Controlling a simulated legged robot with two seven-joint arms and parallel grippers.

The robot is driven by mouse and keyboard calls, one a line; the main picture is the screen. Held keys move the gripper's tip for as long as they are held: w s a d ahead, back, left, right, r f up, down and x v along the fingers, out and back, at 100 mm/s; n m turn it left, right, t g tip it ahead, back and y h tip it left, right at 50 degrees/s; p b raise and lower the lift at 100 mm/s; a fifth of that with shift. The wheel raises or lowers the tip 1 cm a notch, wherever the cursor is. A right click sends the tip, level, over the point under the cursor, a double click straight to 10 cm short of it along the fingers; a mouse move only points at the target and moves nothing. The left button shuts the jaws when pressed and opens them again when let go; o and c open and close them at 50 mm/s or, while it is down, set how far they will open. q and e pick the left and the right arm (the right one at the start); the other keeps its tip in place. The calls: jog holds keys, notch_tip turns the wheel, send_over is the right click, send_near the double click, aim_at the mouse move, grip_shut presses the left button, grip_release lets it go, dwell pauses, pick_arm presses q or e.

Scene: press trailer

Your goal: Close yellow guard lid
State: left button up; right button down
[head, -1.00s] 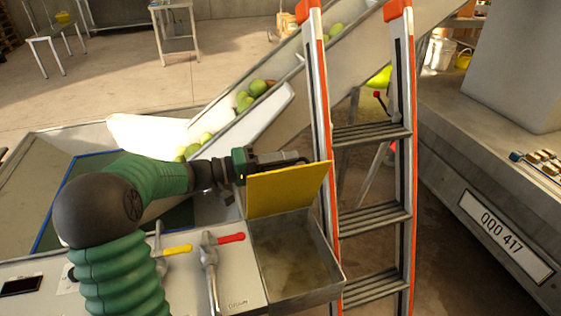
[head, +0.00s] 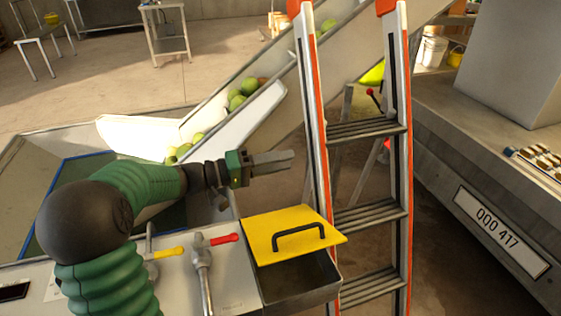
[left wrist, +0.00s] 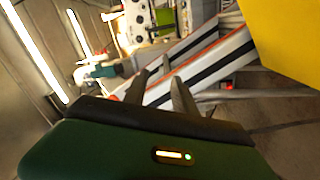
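The yellow guard lid (head: 292,236) with its black handle (head: 298,236) lies slanted over the grey metal box (head: 305,290). A dark opening still shows under the lid's near edge, so it is partly open. The lid also shows at the upper right in the left wrist view (left wrist: 290,38). My left gripper (head: 290,157) is above and behind the lid and appears clear of it. Its two fingers stand apart with nothing between them in the left wrist view (left wrist: 160,86). My right gripper is in neither view.
A ladder (head: 365,215) with orange-edged rails stands just right of the box. A red-handled lever (head: 220,239) and a yellow-handled lever (head: 168,253) are left of the box. A conveyor chute (head: 235,115) with green fruit lies behind. A grey vehicle side (head: 470,190) is at right.

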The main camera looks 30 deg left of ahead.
pick_arm(q)
jog(key=shift+s+r, duration=0.1)
jog(key=p+v, duration=0.1)
jog(key=v, duration=1.5)
jog(key=shift+s+a+p, duration=0.25)
jog(key=shift+a+p, duration=0.05)
